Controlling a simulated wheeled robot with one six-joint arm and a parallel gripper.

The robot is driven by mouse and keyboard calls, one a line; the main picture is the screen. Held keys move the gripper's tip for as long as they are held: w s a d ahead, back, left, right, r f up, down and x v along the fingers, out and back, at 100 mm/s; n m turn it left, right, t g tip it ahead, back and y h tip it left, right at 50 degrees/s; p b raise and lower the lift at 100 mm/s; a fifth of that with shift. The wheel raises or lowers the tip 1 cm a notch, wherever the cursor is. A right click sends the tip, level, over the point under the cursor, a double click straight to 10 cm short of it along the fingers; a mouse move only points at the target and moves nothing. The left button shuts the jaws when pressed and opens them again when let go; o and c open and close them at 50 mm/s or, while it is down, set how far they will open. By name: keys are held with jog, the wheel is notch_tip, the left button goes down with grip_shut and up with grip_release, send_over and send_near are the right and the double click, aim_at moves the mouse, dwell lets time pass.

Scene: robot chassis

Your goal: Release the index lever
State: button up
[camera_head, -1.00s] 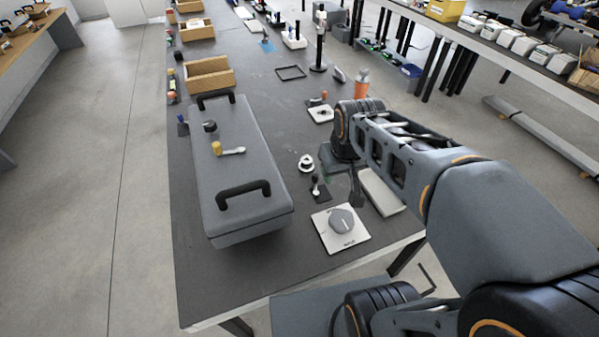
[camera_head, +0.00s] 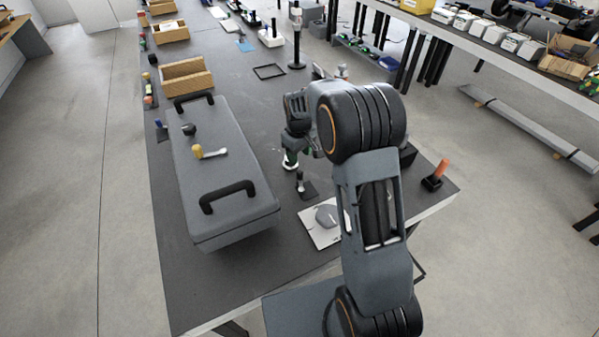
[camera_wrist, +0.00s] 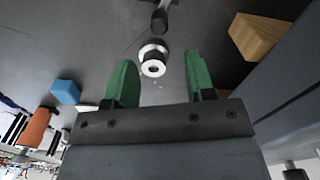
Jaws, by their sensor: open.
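My gripper (camera_wrist: 161,68) is open, its two green fingers apart with nothing held. Ahead of and partly between them in the wrist view is a white ring-shaped knob (camera_wrist: 152,60) with a dark centre. A black lever (camera_wrist: 160,18) lies beyond it. In the head view my gripper (camera_head: 292,148) is low over the bench, just above the white knob (camera_head: 290,163). The black lever (camera_head: 300,183) stands on a dark plate nearer me. A yellow-tipped lever (camera_head: 208,152) is on the grey case. I cannot tell which is the index lever.
The grey case (camera_head: 225,175) with black handles fills the bench's left side. A dial plate (camera_head: 322,232) is partly behind my arm. An orange-handled piece (camera_head: 436,175) stands at the right edge. A wooden block (camera_wrist: 256,36) and blue block (camera_wrist: 65,91) flank the wrist view.

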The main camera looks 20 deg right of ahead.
aim_at(299, 171)
notch_tip(299, 171, down, 9)
jog(key=shift+f+p, duration=0.15)
jog(key=shift+p, duration=0.15)
grip_shut()
dwell(0.6)
